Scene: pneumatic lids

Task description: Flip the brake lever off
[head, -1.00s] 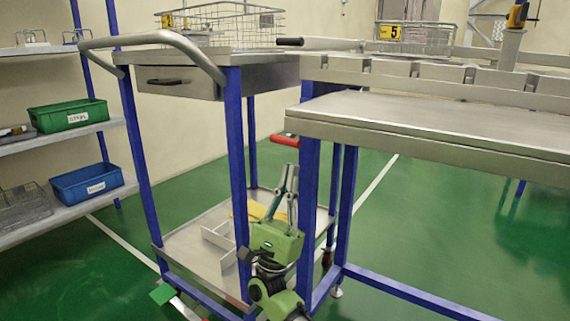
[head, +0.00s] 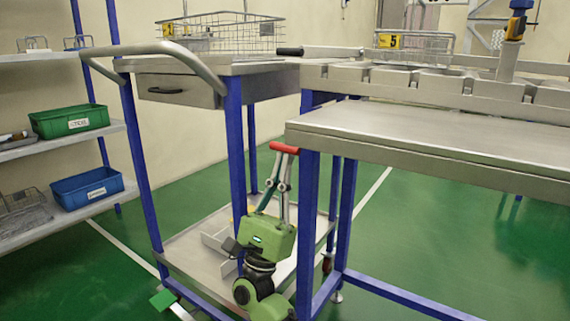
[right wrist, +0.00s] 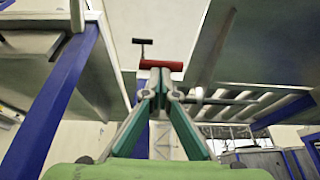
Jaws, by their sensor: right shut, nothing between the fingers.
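The red-handled lever (head: 284,148), which I take for the brake lever, sticks out to the left of a blue table leg under the table edge. In the right wrist view the red grip (right wrist: 160,65) lies crosswise just beyond my fingertips. My right gripper (head: 284,160) is green with grey fingers and points up from below. It is shut and empty, with its tips right under the red grip; I cannot tell whether they touch it. It also shows in the right wrist view (right wrist: 160,78). My left gripper is not in view.
A steel cart (head: 180,262) with blue posts stands left of my right arm, close against the steel table (head: 430,140). A black-gripped bar (head: 290,51) lies between their tops. A shelf (head: 70,210) with green and blue bins stands at left. Green floor is open at right.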

